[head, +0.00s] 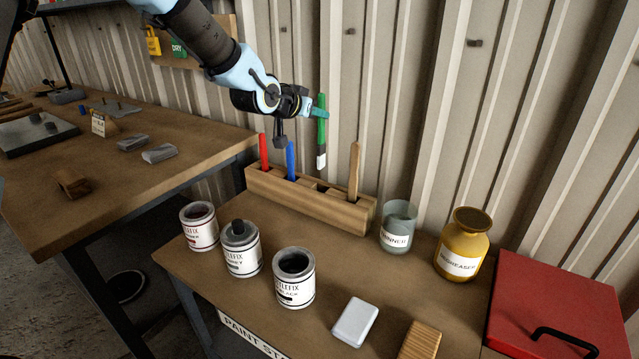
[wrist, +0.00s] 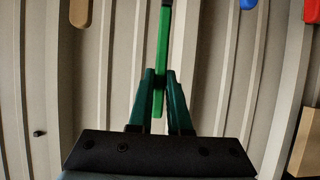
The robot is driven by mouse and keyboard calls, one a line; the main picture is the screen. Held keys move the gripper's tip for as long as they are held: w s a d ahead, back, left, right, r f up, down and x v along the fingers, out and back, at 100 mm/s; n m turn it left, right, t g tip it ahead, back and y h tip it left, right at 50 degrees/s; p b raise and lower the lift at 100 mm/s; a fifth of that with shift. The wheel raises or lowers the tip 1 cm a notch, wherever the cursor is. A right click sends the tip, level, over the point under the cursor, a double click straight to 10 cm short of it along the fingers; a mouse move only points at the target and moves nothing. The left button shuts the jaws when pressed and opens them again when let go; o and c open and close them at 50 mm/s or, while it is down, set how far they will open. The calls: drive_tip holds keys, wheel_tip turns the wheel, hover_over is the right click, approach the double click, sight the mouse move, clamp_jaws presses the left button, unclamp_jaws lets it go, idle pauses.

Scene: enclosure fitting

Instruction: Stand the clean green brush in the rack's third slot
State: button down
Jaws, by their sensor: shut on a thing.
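The green brush (head: 321,132) hangs upright with its bristles down, above the rack (head: 310,200). My gripper (head: 318,112) is shut on its green handle, which also shows between the green fingers in the wrist view (wrist: 163,60). The bristles look pale with a dark band above them and are apart from the rack. The wooden rack holds a red-handled brush (head: 264,152) in its first slot from the left, a blue one (head: 290,161) in the second and a wooden-handled one (head: 354,172) in the fourth. The third slot, below the green brush, looks empty.
Three paint tins (head: 241,250) stand in front of the rack. A thinner jar (head: 398,226) and a yellow degreaser bottle (head: 462,246) stand to its right. A white block (head: 355,322) and a red case (head: 556,310) lie nearer the front right. The corrugated wall is close behind the rack.

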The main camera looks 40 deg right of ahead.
sight(318, 166)
wheel_tip(318, 166, down, 10)
drive_tip(key=shift+f+p, duration=0.2)
drive_tip(key=shift+p, duration=0.65)
drive_tip(key=shift+s+a+f+p, duration=0.15)
drive_tip(key=shift+f+p, duration=0.25)
drive_tip(key=shift+f, duration=2.05)
drive_tip(key=c, duration=1.2)
unclamp_jaws()
drive_tip(key=shift+c, duration=0.2)
drive_tip(key=o, duration=0.4)
drive_tip(key=shift+r, duration=0.25)
drive_tip(key=shift+r, duration=0.1)
